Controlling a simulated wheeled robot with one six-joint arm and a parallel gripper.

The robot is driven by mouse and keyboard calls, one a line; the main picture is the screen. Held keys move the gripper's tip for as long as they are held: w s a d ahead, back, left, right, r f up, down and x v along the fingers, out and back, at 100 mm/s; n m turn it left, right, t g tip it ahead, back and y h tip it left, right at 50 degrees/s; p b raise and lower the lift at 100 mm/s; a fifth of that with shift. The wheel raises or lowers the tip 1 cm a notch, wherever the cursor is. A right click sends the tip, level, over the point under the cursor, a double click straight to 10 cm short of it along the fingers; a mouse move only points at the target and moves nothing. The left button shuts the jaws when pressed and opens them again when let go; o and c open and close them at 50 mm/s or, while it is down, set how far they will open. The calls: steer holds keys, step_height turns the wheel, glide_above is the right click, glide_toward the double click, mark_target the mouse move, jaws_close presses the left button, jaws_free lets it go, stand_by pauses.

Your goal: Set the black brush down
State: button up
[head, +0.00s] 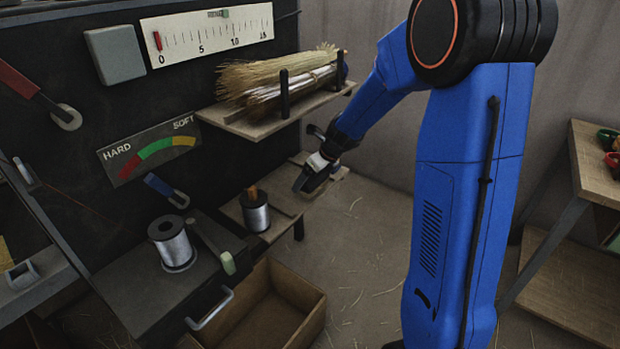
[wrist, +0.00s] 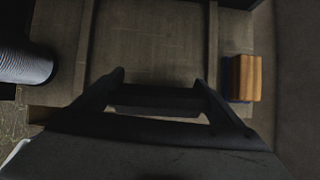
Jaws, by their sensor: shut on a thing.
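My gripper (head: 315,172) is at the far end of the low wooden shelf, in the middle of the head view. In the wrist view its two fingers (wrist: 162,82) close on a dark bar, the black brush (wrist: 158,98). The brush lies crosswise between the fingers, over a brown wooden surface (wrist: 150,45). I cannot tell whether it touches that surface. Its underside is hidden, and in the head view it blends with the dark fingers.
A wire spool (head: 255,214) stands on the low shelf (head: 285,198); a spool also shows in the wrist view (wrist: 22,62). A wooden block (wrist: 246,78) lies right of the gripper there. Broom straw (head: 275,75) rests on the shelf above. An open drawer (head: 265,312) is below.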

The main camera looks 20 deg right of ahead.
steer(key=shift+f, duration=0.6)
steer(key=o, duration=0.9)
